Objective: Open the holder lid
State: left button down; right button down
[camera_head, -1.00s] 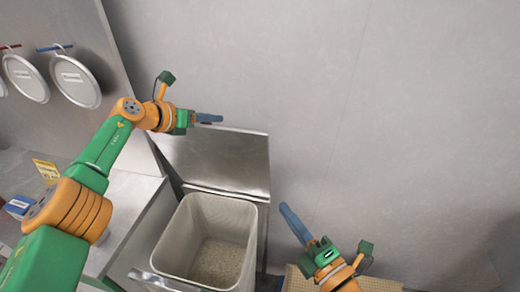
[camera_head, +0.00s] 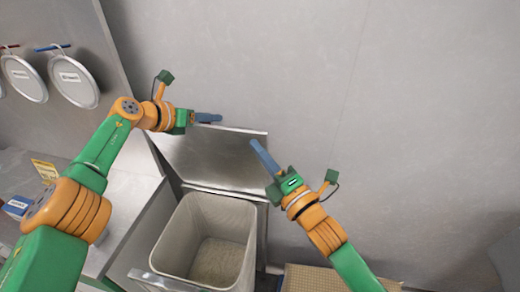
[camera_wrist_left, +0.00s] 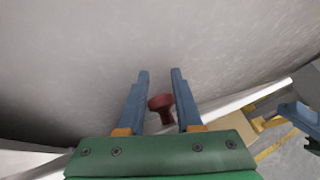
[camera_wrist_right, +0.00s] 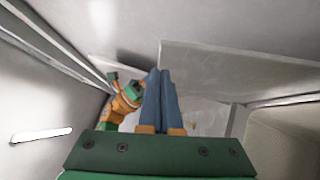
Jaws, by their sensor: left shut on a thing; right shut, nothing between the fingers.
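The holder lid (camera_head: 215,160) is a grey metal panel, raised and leaning back behind the holder. Below it the holder's beige bin (camera_head: 215,210) is uncovered, with grainy contents at its bottom. My left gripper (camera_head: 210,118) is at the lid's top edge.
Round white lids (camera_head: 75,82) hang on the left wall. A metal counter (camera_head: 125,205) with a yellow card (camera_head: 45,170) stands at the left. A tan perforated surface (camera_head: 310,279) is at the bottom right. The wall at right is bare.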

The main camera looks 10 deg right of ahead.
pick_arm(q)
jog(key=shift+f, duration=0.4)
pick_arm(e)
jog(key=shift+w, duration=0.1)
